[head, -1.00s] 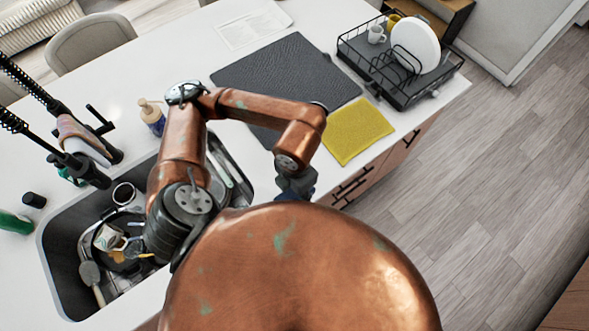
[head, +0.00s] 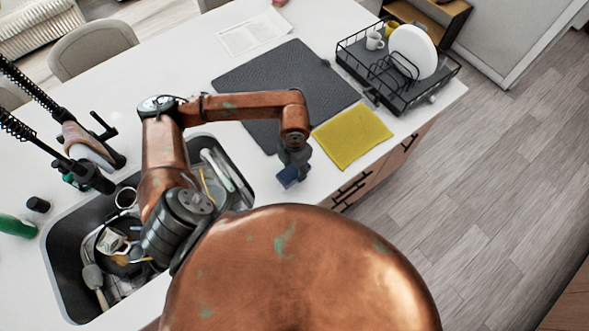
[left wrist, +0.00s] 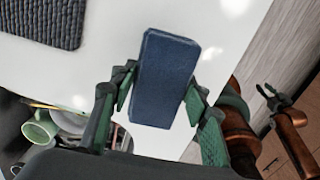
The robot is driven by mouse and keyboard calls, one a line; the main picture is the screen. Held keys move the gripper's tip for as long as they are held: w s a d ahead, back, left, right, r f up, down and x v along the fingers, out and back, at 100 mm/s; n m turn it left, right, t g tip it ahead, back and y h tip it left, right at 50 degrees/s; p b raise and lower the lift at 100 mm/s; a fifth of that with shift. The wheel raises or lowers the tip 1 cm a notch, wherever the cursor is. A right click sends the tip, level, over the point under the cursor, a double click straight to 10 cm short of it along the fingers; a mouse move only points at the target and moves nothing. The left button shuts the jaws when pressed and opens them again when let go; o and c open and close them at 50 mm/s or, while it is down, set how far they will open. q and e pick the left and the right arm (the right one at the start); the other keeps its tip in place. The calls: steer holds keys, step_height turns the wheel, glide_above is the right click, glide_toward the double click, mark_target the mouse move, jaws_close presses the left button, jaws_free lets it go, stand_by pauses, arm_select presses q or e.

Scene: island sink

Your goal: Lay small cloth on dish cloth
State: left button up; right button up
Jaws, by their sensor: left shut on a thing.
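A small blue cloth (left wrist: 165,78), a folded-looking block, is held in my left gripper (left wrist: 152,100), whose fingers are shut on its two sides. In the head view the blue cloth (head: 289,177) hangs below the left gripper (head: 293,165), above the counter's near edge. A yellow cloth (head: 352,136) lies flat on the counter just right of and beyond the gripper, apart from it. A large dark textured mat (head: 285,85) lies behind it. My right gripper (left wrist: 283,98) shows small at the right of the left wrist view; its jaw state is unclear.
A black dish rack (head: 400,75) with a white plate and cups stands at the back right. The sink (head: 62,260), with dishes, and a black faucet (head: 90,165) are at left. A paper sheet (head: 245,33) lies at the back.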

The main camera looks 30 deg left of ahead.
mark_target(295, 170)
arm_select(q)
steer(key=shift+w+a+f, duration=0.15)
steer(key=shift+w+f, duration=0.2)
steer(key=shift+f, duration=0.05)
steer(key=f, duration=0.1)
steer(key=f+p, duration=0.1)
steer(key=shift+w+a+f, duration=0.15)
steer(key=shift+w+f, duration=0.05)
steer(key=shift+f, duration=0.5)
steer(key=shift+f, duration=0.1)
steer(key=shift+f, duration=0.15)
steer(key=o, duration=1.2)
